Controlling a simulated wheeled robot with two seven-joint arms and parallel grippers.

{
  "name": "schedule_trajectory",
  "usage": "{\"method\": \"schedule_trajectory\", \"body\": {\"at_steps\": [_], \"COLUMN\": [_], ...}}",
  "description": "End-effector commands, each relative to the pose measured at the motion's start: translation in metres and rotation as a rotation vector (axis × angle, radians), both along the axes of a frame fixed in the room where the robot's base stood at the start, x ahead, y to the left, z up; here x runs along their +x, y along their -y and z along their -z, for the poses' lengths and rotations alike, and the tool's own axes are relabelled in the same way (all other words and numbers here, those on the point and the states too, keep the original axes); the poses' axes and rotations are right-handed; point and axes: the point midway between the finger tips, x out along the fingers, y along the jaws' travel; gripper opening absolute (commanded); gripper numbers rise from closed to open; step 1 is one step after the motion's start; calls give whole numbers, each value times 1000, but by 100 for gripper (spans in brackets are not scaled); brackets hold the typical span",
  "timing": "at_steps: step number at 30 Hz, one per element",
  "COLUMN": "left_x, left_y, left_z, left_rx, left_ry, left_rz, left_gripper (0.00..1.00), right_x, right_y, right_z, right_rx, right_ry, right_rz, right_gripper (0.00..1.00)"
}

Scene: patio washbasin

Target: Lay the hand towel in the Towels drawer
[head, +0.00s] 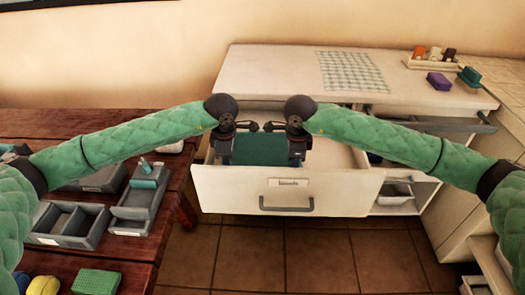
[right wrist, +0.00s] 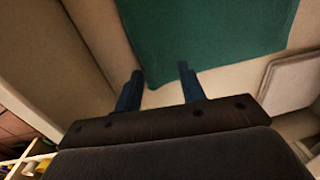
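The Towels drawer (head: 225,190) is pulled open below the white counter, with a label on its front; the lettering is too small to read surely. The dark green hand towel (head: 262,150) is inside the drawer's outline, between my two grippers. In the right wrist view the towel (right wrist: 205,35) looks flat and spread just beyond the fingertips; I cannot tell whether all of it rests on the drawer floor.
A checked cloth (head: 352,70) lies on the counter. A tray with small bottles (head: 432,57) and a purple block (head: 439,81) stand at the right. Another open drawer (head: 425,124) is on the right. A wooden table (head: 100,255) with grey trays stands at the left.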

Motion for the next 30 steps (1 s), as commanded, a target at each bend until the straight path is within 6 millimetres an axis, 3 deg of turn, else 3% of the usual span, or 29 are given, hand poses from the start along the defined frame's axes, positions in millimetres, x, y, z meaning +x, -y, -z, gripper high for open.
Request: {"method": "schedule_trajectory", "body": {"at_steps": [5, 13, 30], "left_x": [-1, -13, -57], "left_y": [0, 0, 0], "left_z": [-3, -33, -87], "left_rx": [0, 0, 0], "left_ry": [1, 1, 1], "left_rz": [0, 1, 0], "left_gripper": [40, 40, 40], "right_x": [-1, -13, -57], "right_y": [0, 0, 0], "right_z": [-3, -33, -87], "right_rx": [0, 0, 1], "right_ry": [1, 2, 1], "right_rz": [0, 0, -1], "right_gripper": [40, 40, 40]}}
